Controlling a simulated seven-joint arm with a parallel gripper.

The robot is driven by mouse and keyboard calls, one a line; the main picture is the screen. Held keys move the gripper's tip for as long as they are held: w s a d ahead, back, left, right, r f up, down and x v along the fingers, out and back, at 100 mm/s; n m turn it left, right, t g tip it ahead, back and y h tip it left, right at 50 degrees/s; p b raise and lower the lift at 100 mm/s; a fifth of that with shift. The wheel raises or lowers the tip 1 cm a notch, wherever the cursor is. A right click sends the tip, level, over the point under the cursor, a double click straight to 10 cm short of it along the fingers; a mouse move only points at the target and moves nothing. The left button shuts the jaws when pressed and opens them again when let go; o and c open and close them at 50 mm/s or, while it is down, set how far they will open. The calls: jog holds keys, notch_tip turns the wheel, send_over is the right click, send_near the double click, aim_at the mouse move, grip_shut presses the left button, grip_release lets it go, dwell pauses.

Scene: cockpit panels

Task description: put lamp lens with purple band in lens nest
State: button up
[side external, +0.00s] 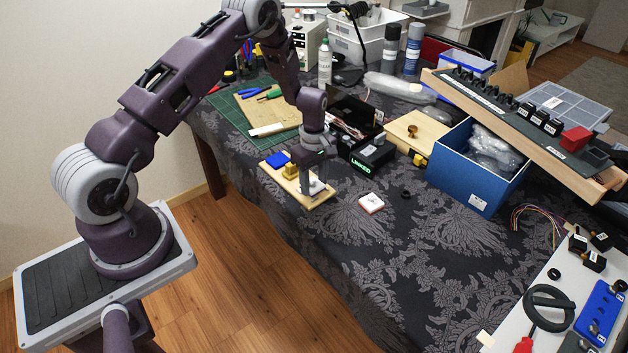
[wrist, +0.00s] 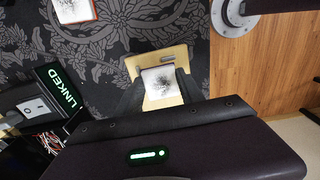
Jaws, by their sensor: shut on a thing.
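My gripper (side external: 313,183) is low over the near end of a wooden board (side external: 294,187) at the table's front edge. It is shut on a white square lens with a dark speckled pattern (wrist: 162,83); the lens lies between the fingers in the wrist view, over the pale board (wrist: 183,55). I cannot tell whether the lens touches the board or is seated in a nest. A second white square lens (side external: 371,202) with a reddish edge lies on the cloth, also in the wrist view (wrist: 74,10).
A blue block (side external: 277,159) and a yellow block (side external: 291,171) sit on the board behind my gripper. A black box lit "LINKED" (side external: 371,156) stands close to the right. A blue bin (side external: 463,180) is farther right. Patterned cloth in front is mostly clear.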

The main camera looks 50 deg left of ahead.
dwell(0.9)
jog(key=o, duration=1.4)
jog(key=o, duration=0.5)
jog(key=shift+r, duration=0.1)
jog(key=shift+r, duration=3.4)
